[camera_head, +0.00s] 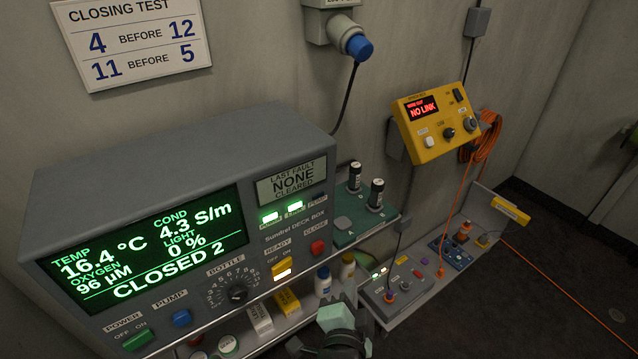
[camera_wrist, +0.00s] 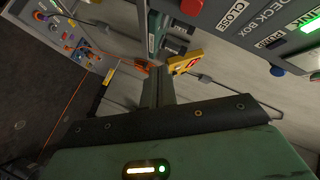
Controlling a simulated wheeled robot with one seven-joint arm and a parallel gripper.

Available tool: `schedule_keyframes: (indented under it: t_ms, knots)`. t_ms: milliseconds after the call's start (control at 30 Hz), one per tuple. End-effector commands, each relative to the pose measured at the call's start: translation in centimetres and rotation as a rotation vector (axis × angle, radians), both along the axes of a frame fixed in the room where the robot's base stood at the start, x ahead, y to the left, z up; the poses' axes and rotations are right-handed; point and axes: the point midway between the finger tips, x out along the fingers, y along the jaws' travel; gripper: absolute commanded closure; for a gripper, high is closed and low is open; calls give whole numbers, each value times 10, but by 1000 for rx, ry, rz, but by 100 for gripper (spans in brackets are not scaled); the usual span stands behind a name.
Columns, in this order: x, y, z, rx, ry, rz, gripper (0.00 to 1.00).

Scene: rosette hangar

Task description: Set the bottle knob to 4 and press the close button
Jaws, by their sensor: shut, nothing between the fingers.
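The black bottle knob (camera_head: 238,292) sits in a numbered dial on the grey deck box panel in the head view; its pointer is too small to read surely. The green display (camera_head: 150,243) reads CLOSED 2. My gripper (camera_wrist: 157,75) is shut and empty. In the head view its green body is low, right of the panel, apart from knob and button. The knob is not in the wrist view.
A wall sign (camera_head: 132,40) reads "4 before 12, 11 before 5". The yellow box (camera_head: 436,125) reads NO LINK. Black cylinders stand on a green rack (camera_head: 345,228). A low shelf (camera_head: 415,300) holds connectors and an orange cable. Bottles stand below the panel's right end.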

Motion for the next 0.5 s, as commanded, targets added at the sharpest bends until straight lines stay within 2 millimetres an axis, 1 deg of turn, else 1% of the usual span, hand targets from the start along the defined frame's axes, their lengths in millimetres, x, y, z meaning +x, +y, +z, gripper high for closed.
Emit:
schedule_keyframes:
  t_ms: [300, 500]
  knots:
    - [36, 24, 0, 1, 0, 0, 100]
    - [54, 37, -2, 2, 1, 0, 100]
